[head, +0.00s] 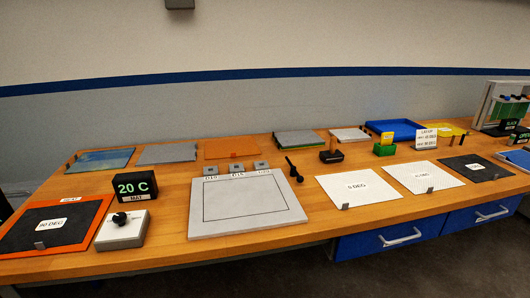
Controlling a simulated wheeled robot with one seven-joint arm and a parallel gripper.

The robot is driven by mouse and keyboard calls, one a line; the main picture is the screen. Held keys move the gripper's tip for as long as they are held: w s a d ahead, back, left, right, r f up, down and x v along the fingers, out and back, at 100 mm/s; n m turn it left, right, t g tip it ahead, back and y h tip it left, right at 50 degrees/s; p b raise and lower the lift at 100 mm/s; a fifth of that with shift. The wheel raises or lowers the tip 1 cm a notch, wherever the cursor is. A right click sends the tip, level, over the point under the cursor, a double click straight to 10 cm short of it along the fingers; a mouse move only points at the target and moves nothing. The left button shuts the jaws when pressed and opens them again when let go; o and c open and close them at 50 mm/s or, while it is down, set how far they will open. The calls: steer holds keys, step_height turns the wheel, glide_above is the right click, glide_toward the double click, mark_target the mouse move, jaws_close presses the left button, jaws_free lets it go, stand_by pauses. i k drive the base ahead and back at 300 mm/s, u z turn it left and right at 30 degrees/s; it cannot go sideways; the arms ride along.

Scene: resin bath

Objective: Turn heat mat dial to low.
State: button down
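The dial is a black knob (120,218) on top of a small pale control box (119,232) at the front left of the bench. Its pointer setting is too small to read. A black display (134,187) behind the box reads "20 C" in green, with a "MAT" label under it. Left of the box lies a black mat with an orange border (99,212); its label seems to read "90 DEG". My gripper is not in view.
A large grey board (248,232) lies just right of the control box. White and dark sheets (356,190) lie farther right, with blue drawers (400,235) below. Flat panels (166,153) and a blue tray (396,129) line the back. The bench's front edge is close to the box.

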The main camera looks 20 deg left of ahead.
mark_target(119, 218)
steer(key=u, duration=1.85)
steer(key=k, duration=0.6)
steer(key=u, duration=0.35)
steer(key=i, duration=1.65)
steer(key=z, duration=0.7)
